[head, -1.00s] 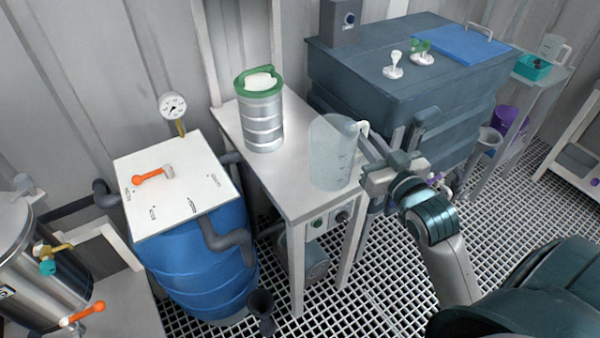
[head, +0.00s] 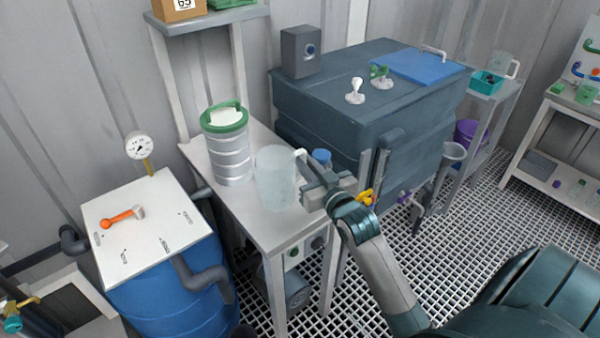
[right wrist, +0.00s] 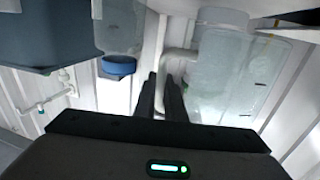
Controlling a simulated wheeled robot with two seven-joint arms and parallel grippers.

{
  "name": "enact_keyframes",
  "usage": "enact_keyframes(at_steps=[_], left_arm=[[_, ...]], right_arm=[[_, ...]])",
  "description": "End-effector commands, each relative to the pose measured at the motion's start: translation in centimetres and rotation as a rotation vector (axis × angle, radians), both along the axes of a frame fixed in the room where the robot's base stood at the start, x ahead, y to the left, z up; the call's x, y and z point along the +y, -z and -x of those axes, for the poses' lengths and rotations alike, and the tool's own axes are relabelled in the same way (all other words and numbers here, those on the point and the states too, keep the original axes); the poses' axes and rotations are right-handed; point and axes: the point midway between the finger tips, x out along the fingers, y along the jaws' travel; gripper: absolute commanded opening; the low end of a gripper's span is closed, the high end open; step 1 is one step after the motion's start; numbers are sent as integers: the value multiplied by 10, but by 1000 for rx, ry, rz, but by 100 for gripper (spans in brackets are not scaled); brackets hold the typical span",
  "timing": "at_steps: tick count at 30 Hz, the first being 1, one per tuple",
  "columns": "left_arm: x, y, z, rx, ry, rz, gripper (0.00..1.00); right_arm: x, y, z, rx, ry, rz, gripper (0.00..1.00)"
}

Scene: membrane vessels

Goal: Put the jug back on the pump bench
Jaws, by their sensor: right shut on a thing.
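The clear, frosted jug (head: 277,180) is upright over the white top of the pump bench (head: 262,220), close to the right of the steel canister. I cannot tell whether its base touches the bench. My right gripper (head: 312,182) is at the jug's right side, shut on its pale handle. In the right wrist view the fingers (right wrist: 163,97) close around the handle (right wrist: 178,62), and the jug body (right wrist: 232,75) is to their right. My left gripper is not in view.
A steel canister with a green lid (head: 228,145) stands on the bench. A blue-capped container (head: 321,157) is behind my right gripper. A dark tank (head: 350,120) stands to the right, and a blue drum with a white lid (head: 140,225) at the left. The bench's front part is clear.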

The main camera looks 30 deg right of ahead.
Motion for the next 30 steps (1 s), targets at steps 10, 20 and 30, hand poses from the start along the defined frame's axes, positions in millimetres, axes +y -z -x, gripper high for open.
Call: enact_keyframes(at_steps=[10, 20, 30], left_arm=[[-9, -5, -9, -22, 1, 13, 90], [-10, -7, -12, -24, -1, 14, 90], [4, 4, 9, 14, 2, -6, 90]], right_arm=[[1, 9, -16, -1, -1, -1, 0], [1, 20, -16, 2, 0, -2, 0], [1, 50, -15, -1, 0, 0, 0]])
